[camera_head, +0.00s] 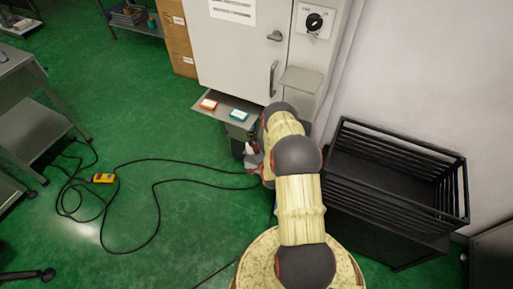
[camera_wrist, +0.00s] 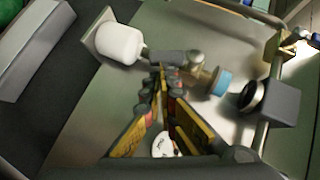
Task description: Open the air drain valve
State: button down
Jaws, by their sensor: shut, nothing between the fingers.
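In the wrist view my gripper (camera_wrist: 161,75) points at a pipe assembly on a pale metal panel, with its black and yellow fingers closed together and empty. The fingertips appear close to a grey fitting (camera_wrist: 172,57); I cannot tell whether they touch it. A white rounded bowl (camera_wrist: 120,43) is on the left of this assembly, and a brass-coloured fitting with a blue ring or knob (camera_wrist: 219,81) is on the right. I cannot tell which part is the air drain valve, or its position. In the head view my arm mostly hides the gripper and covers this area.
A grey cabinet (camera_head: 238,55) stands ahead, with a low shelf (camera_head: 226,102) holding an orange and a teal box. A black slatted crate (camera_head: 392,165) is close on the right. A yellow pendant (camera_head: 103,178) and black cables lie on the green floor. A dark cylinder (camera_wrist: 252,96) sits right of the fittings.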

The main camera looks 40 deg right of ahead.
jog(key=shift+w+f+b, duration=0.1)
jog(key=shift+f+b, duration=0.25)
jog(key=shift+f, duration=0.05)
jog(key=shift+w+a+f+b, duration=0.2)
jog(key=shift+w+f+b, duration=0.15)
jog(key=shift+f+b, duration=0.3)
jog(key=shift+w, duration=0.1)
jog(key=shift+a, duration=0.1)
dwell(0.3)
